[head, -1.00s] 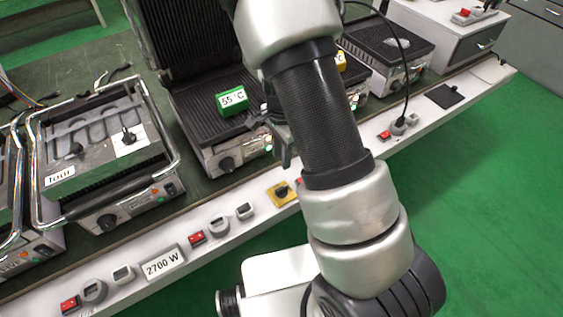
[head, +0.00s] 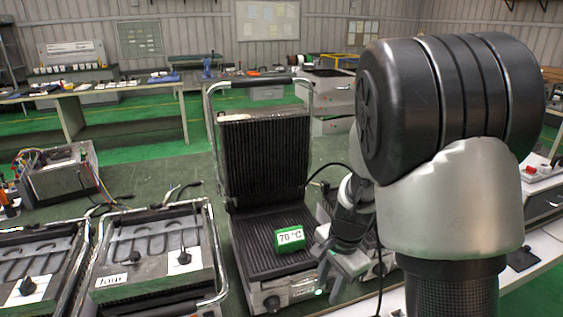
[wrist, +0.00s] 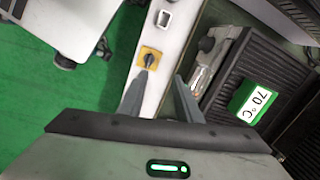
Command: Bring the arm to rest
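My gripper (head: 333,278) hangs in front of the open contact grill (head: 262,240), near its front right corner in the head view. In the wrist view my gripper (wrist: 160,76) has its two fingers apart, with nothing between them. A yellow plate with a black rotary switch (wrist: 149,58) shows beyond the fingertips. My arm (head: 450,150) fills the right of the head view, its elbow raised. It hides part of the bench behind it.
A green block reading 70 °C (head: 290,237) lies on the grill's lower plate; it also shows in the wrist view (wrist: 254,103). A unit labelled "four" (head: 150,262) stands left of the grill. Wires (head: 15,185) and electronics (head: 62,175) lie far left. Other benches stand behind.

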